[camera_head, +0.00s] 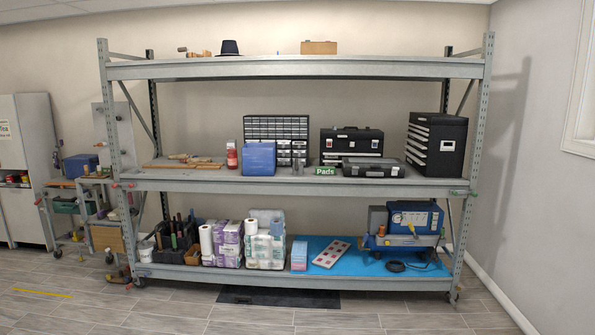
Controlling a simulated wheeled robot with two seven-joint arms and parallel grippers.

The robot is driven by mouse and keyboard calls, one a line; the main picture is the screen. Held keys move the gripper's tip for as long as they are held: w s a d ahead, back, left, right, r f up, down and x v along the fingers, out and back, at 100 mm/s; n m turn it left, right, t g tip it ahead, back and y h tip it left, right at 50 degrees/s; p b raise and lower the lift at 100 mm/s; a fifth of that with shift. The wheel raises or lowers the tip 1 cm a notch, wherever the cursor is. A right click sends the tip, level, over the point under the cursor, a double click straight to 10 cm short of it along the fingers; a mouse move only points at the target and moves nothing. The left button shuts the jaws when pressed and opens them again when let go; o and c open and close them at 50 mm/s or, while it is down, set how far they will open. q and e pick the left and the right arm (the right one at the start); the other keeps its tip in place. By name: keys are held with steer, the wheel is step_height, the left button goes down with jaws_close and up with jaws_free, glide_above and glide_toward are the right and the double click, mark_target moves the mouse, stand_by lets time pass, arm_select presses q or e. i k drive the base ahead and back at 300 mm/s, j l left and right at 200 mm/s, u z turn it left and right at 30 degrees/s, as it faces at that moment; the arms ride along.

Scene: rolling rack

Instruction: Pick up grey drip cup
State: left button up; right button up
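A small grey cylinder that looks like the grey drip cup (298,167) stands upright on the middle shelf of the metal rack (215,187). It is between a blue bin (259,160) on its left and a green box marked "Pads" (325,171) on its right. A cabinet of small drawers (277,128) stands behind it. The cup is small at this distance, so its details are unclear. Neither of my grippers shows in the head view.
A black toolbox (351,141), a flat black case (373,167) and a black drawer unit (437,144) stand further right. The lower shelf holds paper rolls (265,246) and a blue compressor (405,226). Open tiled floor lies in front; a dark mat (279,297) lies by the rack.

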mark_target(297, 165)
steer(key=i+l+z, duration=0.25)
steer(key=i, duration=0.5)
steer(key=i+z, duration=0.3)
steer(key=i, duration=2.15)
